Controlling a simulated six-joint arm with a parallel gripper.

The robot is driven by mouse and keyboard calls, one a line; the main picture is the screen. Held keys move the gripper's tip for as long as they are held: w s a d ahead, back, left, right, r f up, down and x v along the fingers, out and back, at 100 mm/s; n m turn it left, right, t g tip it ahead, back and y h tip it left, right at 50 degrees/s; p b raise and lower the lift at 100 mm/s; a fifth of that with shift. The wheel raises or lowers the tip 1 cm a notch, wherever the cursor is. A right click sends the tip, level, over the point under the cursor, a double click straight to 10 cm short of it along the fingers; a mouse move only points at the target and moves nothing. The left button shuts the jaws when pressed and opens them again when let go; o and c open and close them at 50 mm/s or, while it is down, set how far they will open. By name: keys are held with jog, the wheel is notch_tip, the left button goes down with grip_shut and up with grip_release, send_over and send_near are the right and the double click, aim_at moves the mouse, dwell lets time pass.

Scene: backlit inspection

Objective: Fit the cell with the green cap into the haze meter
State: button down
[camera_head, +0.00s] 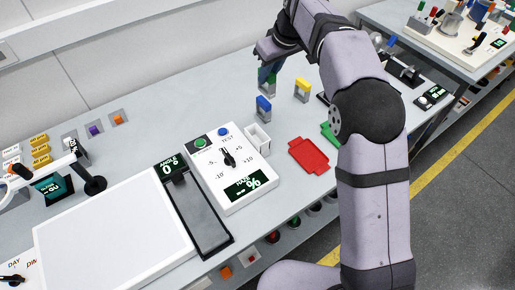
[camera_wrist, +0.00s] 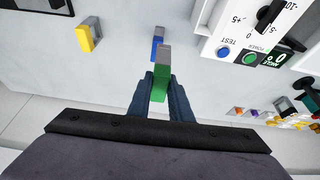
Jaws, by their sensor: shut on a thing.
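My gripper (camera_head: 268,74) is in the back middle of the head view, above the table, and it is shut on the cell with the green cap. In the wrist view the green-capped cell (camera_wrist: 160,86) sits between the two fingers (camera_wrist: 160,100), its grey body pointing away. The fingers hide part of it. The haze meter (camera_head: 235,165) is a white box with a knob, buttons and a "HAZE %" display, left of and nearer than my gripper in the head view. A white open-topped holder (camera_head: 257,136) stands at its right side and looks empty.
A blue-capped cell (camera_head: 263,107) stands close to my gripper, and a yellow-capped cell (camera_head: 302,89) stands to its right. A red tray (camera_head: 310,155) and a green one (camera_head: 328,131) lie right of the meter. A white light panel (camera_head: 110,235) lies at the front left.

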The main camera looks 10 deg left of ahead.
jog(key=b, duration=0.4)
send_over(259, 127)
jog(key=s, duration=0.3)
jog(key=shift+s+d+f+p, duration=0.1)
jog(key=shift+d+f+p, duration=0.05)
jog(key=shift+f, duration=2.55)
jog(key=shift+d+f+p, duration=0.1)
jog(key=shift+f+p, duration=0.05)
jog(key=shift+f, duration=2.5)
